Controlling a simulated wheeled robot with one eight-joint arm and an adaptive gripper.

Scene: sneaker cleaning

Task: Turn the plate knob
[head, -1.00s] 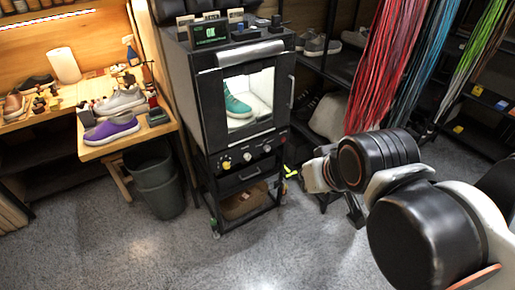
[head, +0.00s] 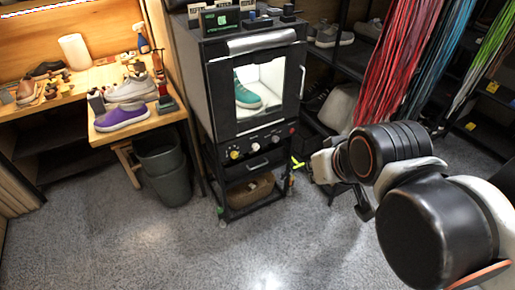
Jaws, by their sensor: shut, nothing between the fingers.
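The black cleaning cabinet (head: 222,112) stands at the centre with its windowed door shut. A teal sneaker (head: 245,94) shows behind the window. Its front panel has a yellow knob (head: 234,154), pale knobs (head: 255,147) beside it and a red button (head: 292,131). I cannot read which knob is the plate knob. My gripper (head: 363,208) seems to be the small dark part below my wrist, right of the cabinet and apart from the knobs. It is shut and empty, and largely hidden by my arm.
A wooden bench (head: 177,110) with a purple sneaker (head: 122,117) and a grey sneaker (head: 132,88) is at left. Grey bins (head: 170,178) stand beside the cabinet. Coloured laces (head: 385,65) hang at right. A basket (head: 248,190) sits below. The floor in front is clear.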

